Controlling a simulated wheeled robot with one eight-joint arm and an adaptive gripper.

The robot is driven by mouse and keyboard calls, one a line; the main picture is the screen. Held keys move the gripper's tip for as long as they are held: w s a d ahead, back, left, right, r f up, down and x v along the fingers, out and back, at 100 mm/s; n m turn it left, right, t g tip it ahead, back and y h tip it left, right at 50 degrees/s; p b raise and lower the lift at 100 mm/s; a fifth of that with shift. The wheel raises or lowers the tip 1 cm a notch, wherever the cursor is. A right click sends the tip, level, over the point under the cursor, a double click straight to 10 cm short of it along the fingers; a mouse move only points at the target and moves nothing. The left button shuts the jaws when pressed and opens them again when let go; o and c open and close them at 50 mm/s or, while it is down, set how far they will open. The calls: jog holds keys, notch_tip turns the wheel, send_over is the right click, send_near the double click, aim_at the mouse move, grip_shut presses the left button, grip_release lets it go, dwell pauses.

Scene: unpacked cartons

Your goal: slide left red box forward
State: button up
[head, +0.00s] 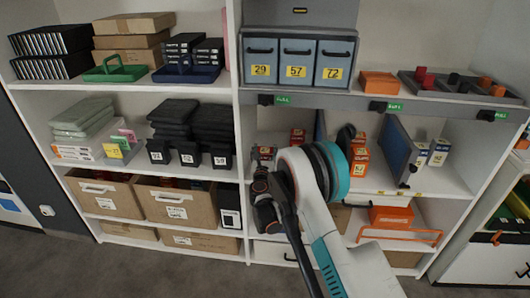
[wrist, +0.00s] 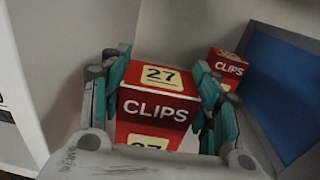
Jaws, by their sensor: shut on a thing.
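The left red box (wrist: 157,104) has a yellow label reading 27 and the word CLIPS. In the wrist view it sits between the teal fingers of my gripper (wrist: 160,72), which is shut on it from both sides. In the head view the box (head: 264,153) shows small above my gripper (head: 262,166), at the middle shelf's left side. A second red CLIPS box (wrist: 228,65) stands farther back to the right; it also shows in the head view (head: 297,136). My arm hides part of the shelf.
A blue panel (wrist: 284,84) leans right of the boxes in the wrist view. A white upright divider (head: 240,130) is close on the left. Orange boxes (head: 360,158) and a blue binder (head: 397,150) stand to the right on the same shelf.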

jog(key=o, duration=1.3)
jog(key=s, duration=1.2)
